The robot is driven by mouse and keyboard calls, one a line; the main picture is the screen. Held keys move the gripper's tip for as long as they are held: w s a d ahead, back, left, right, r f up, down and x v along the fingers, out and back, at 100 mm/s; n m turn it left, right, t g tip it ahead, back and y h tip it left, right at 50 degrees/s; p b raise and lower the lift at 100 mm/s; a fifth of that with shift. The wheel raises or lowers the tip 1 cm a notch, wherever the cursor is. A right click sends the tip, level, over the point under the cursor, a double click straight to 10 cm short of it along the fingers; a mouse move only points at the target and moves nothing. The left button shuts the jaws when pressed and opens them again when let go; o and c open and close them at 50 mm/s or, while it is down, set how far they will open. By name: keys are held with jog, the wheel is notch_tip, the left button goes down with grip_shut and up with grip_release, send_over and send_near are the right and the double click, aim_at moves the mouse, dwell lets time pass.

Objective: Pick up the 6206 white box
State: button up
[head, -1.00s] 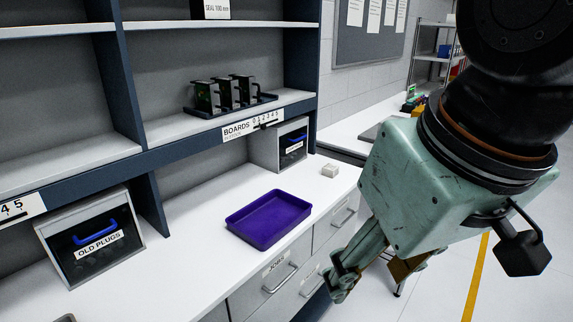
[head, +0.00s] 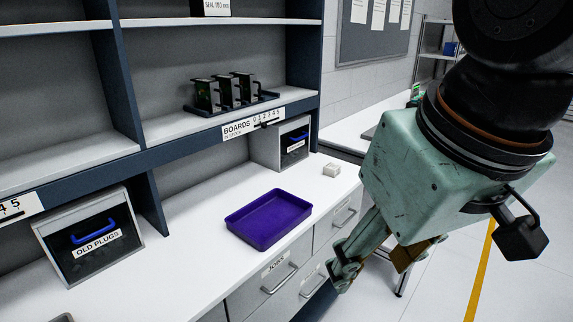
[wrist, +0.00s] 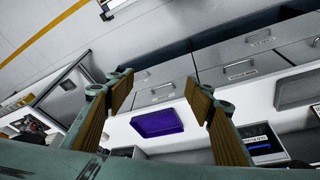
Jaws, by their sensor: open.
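My gripper (head: 372,268) is open and empty, beyond the counter's front edge, to the right of and nearer than the box. In the wrist view my gripper (wrist: 162,92) shows its two brown-padded fingers spread wide, with nothing between them. The box cannot be made out clearly in the wrist view.
The purple tray (head: 268,220) lies on the counter near its front edge; it also shows in the wrist view (wrist: 157,123). The old plugs box (head: 95,240) is at left. Drawers (head: 277,278) line the counter front.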

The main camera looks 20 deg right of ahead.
jog(key=w+d+r+n+h+p, duration=0.15)
jog(key=w+d+n+p, duration=0.25)
jog(key=w, duration=0.8)
jog(key=w+d+r+n+h+p, duration=0.1)
jog(key=w+d+r+n+p, duration=0.3)
jog(key=w, duration=0.9)
jog(key=w+d+r+n+h+p, duration=0.1)
jog(key=w+d+r+n+p, duration=0.3)
jog(key=w, duration=0.8)
jog(key=w+d+f+n+p, duration=0.35)
jog(key=w+f, duration=0.25)
jog(key=w, duration=0.5)
jog(key=n+h+p, duration=0.1)
jog(key=n+p, duration=0.6)
jog(key=n, duration=0.2)
send_near(332, 166)
jog(key=shift+s+a+r+g, duration=0.15)
jog(key=shift+a+r, duration=0.15)
jog(key=shift+r, duration=0.25)
jog(key=shift+a+r+g, duration=0.1)
jog(key=shift+a+r, duration=0.2)
jog(key=shift+r, duration=0.2)
jog(key=shift+s+a+r+g, duration=0.15)
jog(key=shift+a+r, duration=0.15)
jog(key=shift+r, duration=0.25)
jog(key=shift+w+f, duration=0.1)
jog(key=shift+x, duration=4.2)
jog(key=shift+d, duration=0.2)
